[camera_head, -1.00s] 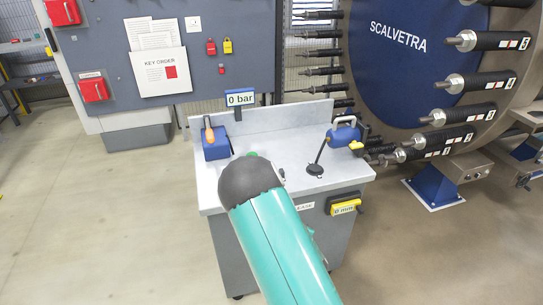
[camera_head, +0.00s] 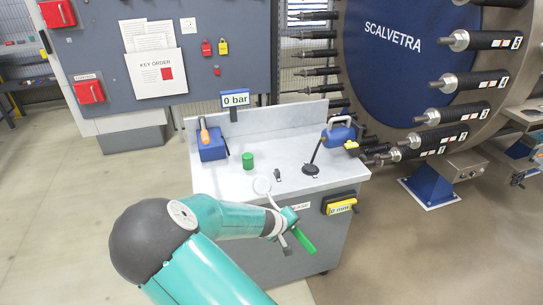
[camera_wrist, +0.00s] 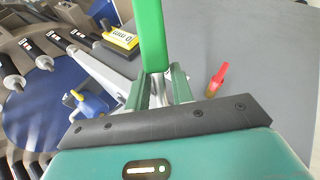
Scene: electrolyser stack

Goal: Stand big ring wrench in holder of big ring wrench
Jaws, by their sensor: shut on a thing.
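My gripper (camera_head: 287,219) is shut on the big ring wrench, in front of the near edge of the cart. The wrench's green handle (camera_head: 303,241) points down and right in the head view. A pale ring (camera_head: 262,185) with a thin shank, seemingly its ring end, lies up and left of my gripper, over the cart top. In the wrist view the green handle (camera_wrist: 149,36) rises from between my fingers (camera_wrist: 165,88). A short green cylinder (camera_head: 248,160) stands on the cart; I cannot tell whether it is the holder.
The cart top (camera_head: 222,181) also bears a blue block (camera_head: 212,147) with an orange-handled tool, a blue pump (camera_head: 338,133), a black round base (camera_head: 311,169) and a small dark piece (camera_head: 277,174). A yellow display (camera_head: 341,206) is on its front. The stack stands right.

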